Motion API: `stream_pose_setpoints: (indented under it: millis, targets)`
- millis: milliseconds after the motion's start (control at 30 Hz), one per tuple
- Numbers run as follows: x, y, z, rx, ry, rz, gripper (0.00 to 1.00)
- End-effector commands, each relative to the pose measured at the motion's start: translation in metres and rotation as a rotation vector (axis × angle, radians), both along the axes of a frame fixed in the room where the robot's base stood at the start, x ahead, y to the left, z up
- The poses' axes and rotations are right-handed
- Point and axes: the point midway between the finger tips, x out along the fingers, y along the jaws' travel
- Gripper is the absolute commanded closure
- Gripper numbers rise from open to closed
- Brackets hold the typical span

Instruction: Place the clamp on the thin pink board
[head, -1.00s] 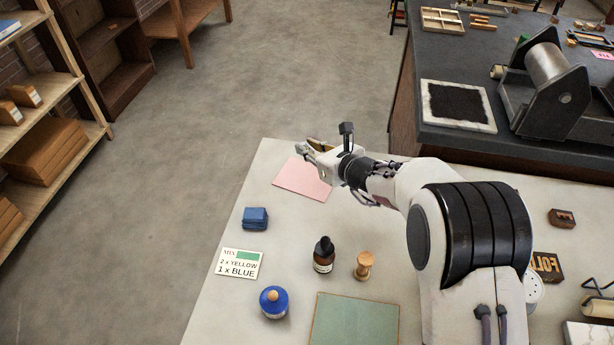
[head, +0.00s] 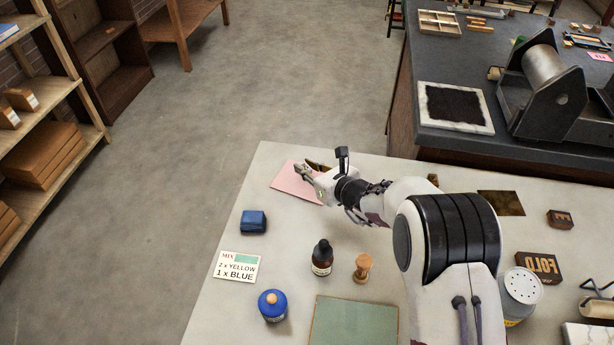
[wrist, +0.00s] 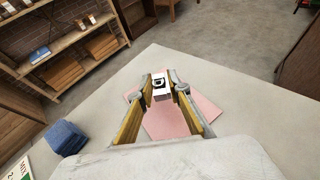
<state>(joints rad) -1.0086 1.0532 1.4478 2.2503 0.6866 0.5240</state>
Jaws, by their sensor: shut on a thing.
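The thin pink board (head: 288,180) lies flat near the far left edge of the light table. In the wrist view the pink board (wrist: 166,124) spreads below and between my fingers. My gripper (head: 308,169) is above the board, its fingers pointing to its far side. In the wrist view my gripper (wrist: 160,87) is shut on a small pale piece with a black mark, the clamp (wrist: 160,93), between the fingertips. The clamp is not clearly visible in the head view. I cannot tell whether it touches the board.
A green mat (head: 353,322) lies at the front. The table's far edge is close to the board.

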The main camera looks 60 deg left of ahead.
Motion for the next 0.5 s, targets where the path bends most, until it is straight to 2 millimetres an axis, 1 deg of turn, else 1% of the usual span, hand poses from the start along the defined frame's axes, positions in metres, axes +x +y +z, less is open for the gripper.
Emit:
stream_pose_setpoints:
  millis: [300, 500]
  targets:
    - [0.0, 0.0, -0.027, -0.001, 0.002, 0.0, 1.0]
    - [0.0, 0.0, -0.037, 0.0, 0.0, 0.0, 1.0]
